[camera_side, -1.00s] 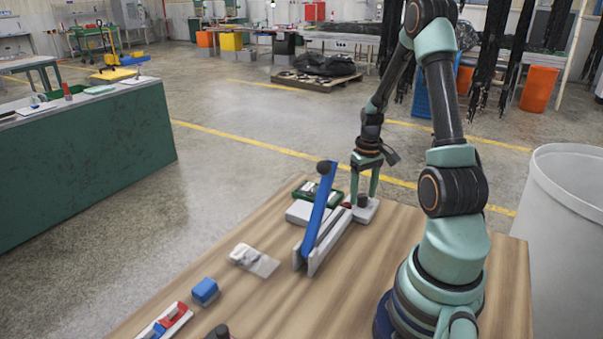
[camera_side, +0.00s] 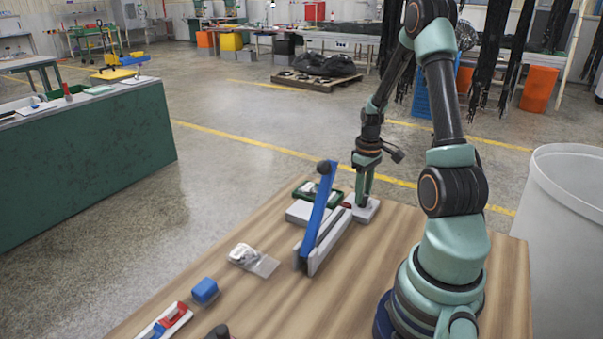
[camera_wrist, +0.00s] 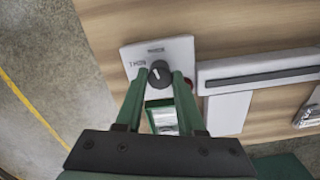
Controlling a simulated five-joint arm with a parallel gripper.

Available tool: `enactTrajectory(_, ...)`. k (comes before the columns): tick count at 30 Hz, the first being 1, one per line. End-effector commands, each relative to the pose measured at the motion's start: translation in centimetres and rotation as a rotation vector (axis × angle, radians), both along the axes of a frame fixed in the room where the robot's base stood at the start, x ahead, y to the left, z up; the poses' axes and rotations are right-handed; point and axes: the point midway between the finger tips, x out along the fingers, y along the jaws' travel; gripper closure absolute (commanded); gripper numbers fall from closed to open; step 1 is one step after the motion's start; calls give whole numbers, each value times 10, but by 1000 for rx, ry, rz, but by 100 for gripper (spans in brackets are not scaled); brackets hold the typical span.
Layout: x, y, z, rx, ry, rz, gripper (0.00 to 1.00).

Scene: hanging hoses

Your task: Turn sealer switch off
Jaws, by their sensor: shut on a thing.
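The sealer has a raised blue arm (camera_side: 318,212) over a long pale base (camera_side: 328,245). Its pale switch plate (camera_side: 372,212) is at the far end, under my gripper (camera_side: 364,202). In the wrist view, the plate (camera_wrist: 178,48) carries printed marks and a round dark knob (camera_wrist: 160,72) with a light pointer line. My gripper (camera_wrist: 160,78) has one green finger on each side of the knob and is shut on it. The fingers hide the knob's sides. A small red part (camera_wrist: 188,82) shows just right of the right finger.
A green tray (camera_side: 328,194) lies behind the sealer. A clear packet (camera_side: 254,260), a blue block (camera_side: 205,291) and a red-and-blue item on a white base (camera_side: 168,322) lie nearer on the wooden table. A large pale bin (camera_side: 570,230) stands right of the table.

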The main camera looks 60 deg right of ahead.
Motion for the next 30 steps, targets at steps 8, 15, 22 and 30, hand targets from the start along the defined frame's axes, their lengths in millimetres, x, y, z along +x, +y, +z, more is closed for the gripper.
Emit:
enactTrajectory(8, 0, 0, 1, 0, 0, 262, 100)
enactTrajectory(15, 0, 0, 1, 0, 0, 490, 100)
enactTrajectory(22, 0, 0, 1, 0, 0, 709, 100)
enactTrajectory(30, 0, 0, 1, 0, 0, 965, 100)
